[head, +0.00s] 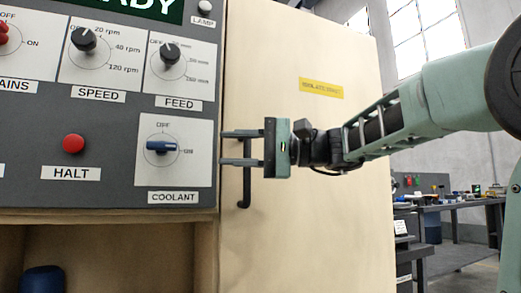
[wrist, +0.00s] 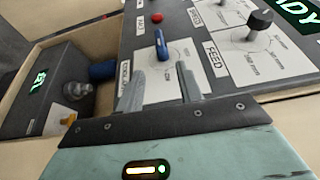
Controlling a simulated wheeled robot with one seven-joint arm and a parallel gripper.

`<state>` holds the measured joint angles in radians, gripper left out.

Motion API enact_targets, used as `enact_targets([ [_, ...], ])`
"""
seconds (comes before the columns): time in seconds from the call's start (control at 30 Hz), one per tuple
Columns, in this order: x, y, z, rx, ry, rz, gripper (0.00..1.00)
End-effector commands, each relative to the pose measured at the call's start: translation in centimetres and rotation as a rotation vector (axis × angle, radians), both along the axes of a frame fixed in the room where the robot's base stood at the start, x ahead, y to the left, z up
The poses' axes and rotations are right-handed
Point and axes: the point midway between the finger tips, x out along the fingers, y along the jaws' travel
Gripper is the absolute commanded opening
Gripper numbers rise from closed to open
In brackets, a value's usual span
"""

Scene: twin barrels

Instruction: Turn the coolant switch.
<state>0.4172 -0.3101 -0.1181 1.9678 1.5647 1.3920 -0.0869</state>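The coolant switch (head: 162,146) is a blue bar knob on a white plate above the COOLANT label (head: 173,197). Its bar lies about level, with OFF printed above and ON to the right; which end is the pointer is unclear. My gripper (head: 222,148) is to the right of the switch, fingers pointing left toward the panel. The fingers are apart with nothing between them. In the wrist view the switch (wrist: 162,45) shows just beyond the two fingertips (wrist: 160,69), apart from them.
A red HALT button (head: 74,144) is left of the switch. The black FEED knob (head: 169,53) and SPEED knob (head: 84,39) are above. A dark door handle (head: 246,188) on the beige cabinet door (head: 310,220) is just below my fingers. A blue object (head: 42,280) stands below the panel.

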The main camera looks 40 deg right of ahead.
Motion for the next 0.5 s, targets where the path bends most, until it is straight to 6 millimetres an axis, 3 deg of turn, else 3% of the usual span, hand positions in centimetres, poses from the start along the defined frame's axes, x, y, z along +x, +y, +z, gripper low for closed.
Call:
enact_targets([
  [0.5, -2.3, -2.8, -0.4, 0.000, 0.000, -0.002, 0.36],
])
